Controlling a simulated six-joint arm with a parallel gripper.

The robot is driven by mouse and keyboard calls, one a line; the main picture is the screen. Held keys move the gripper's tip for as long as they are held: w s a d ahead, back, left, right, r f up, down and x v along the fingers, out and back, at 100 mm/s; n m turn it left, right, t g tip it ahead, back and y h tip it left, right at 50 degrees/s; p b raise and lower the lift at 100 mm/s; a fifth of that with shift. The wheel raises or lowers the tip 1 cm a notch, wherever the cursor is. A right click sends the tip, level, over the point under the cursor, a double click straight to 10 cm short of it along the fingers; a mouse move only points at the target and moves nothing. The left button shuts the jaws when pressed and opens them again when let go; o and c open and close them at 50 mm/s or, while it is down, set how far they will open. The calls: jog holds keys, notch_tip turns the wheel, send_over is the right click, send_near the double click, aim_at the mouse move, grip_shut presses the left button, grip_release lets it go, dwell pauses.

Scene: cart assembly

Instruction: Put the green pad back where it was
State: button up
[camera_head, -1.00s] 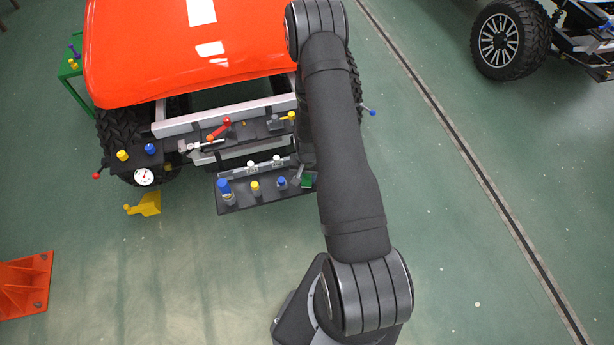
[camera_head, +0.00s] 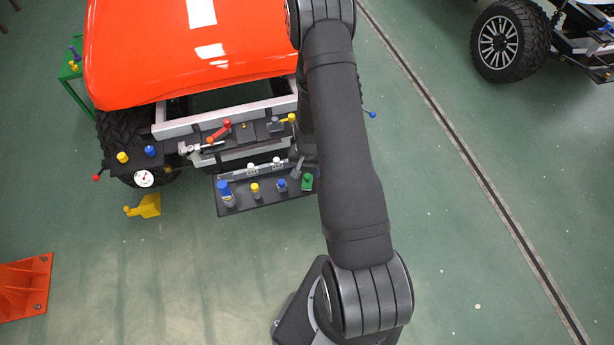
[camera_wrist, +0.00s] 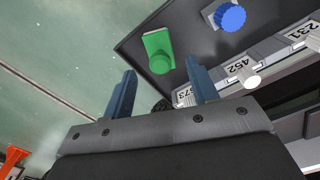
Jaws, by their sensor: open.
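The green pad (camera_wrist: 159,50) lies on the dark tray (camera_wrist: 190,16) near its edge in the wrist view, with a round green knob on it. In the head view the green pad (camera_head: 308,181) is at the right end of the tray (camera_head: 262,205). My gripper (camera_wrist: 162,80) is open and empty. Its two blue fingers stand apart, and the pad lies beyond their tips, not touching them as far as I can tell. In the head view my gripper is hidden behind my arm.
A blue knob (camera_wrist: 231,17) sits beside the pad on the tray. A rail with number labels (camera_wrist: 240,68) and white knobs runs along the tray. A yellow knob (camera_head: 255,189) and a blue cylinder (camera_head: 225,190) stand further left. Open floor lies in front.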

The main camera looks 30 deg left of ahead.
aim_at(307, 176)
notch_tip(307, 176, up, 7)
dwell(0.3)
jog(key=shift+f, duration=0.1)
notch_tip(307, 176, down, 12)
jog(key=shift+f, duration=0.1)
dwell(0.8)
jog(key=shift+r, duration=0.2)
